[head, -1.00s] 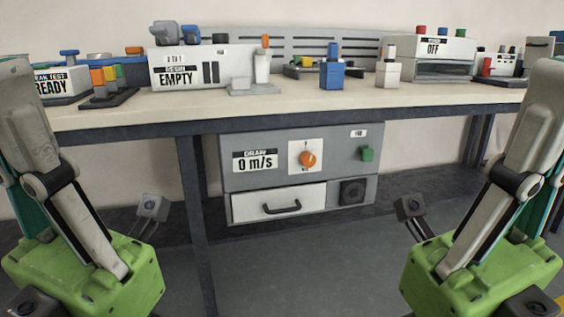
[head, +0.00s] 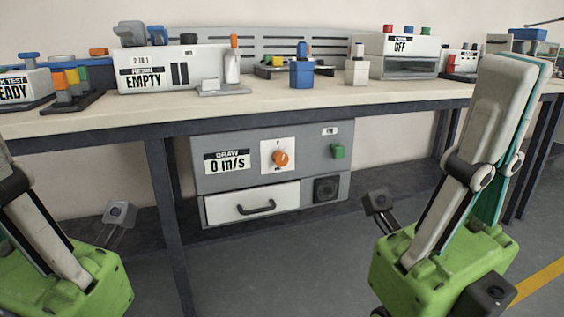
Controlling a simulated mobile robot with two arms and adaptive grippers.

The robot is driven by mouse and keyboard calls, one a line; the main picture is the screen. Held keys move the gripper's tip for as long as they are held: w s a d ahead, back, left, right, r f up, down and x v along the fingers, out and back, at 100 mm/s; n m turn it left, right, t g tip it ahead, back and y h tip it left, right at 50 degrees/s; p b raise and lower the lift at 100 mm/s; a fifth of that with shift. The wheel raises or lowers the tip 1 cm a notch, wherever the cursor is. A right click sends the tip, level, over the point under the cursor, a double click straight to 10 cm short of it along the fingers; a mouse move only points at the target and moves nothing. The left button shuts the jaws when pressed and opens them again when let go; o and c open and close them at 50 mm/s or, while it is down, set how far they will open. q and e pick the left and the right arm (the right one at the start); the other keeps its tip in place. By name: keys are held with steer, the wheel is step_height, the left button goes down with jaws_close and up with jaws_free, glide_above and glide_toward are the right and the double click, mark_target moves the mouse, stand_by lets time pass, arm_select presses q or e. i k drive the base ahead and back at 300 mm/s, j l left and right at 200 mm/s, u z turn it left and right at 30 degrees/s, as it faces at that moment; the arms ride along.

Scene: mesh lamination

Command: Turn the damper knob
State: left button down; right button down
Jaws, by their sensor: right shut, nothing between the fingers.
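The damper knob (head: 280,158) is a round orange knob on a white plate, on the front of a grey draw unit (head: 240,180) hung under the bench. The unit's display (head: 227,161) reads "DRAW 0 m/s". My right gripper (head: 518,68) stands at the right, near the camera, its green body low and its fingers pointing up. It is shut and empty, well to the right of the knob and apart from it. My left gripper is partly in view at the lower left, with its green body (head: 70,285) showing. Its fingertips are outside the picture.
The space before the unit is clear.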

mark_target(280, 157)
steer(key=i+l, duration=0.1)
steer(key=l, duration=0.25)
steer(key=i+l, duration=0.1)
steer(key=l, duration=0.2)
steer(key=i+l, duration=0.1)
steer(key=l, duration=0.25)
steer(key=i+l, duration=0.15)
steer(key=l, duration=0.15)
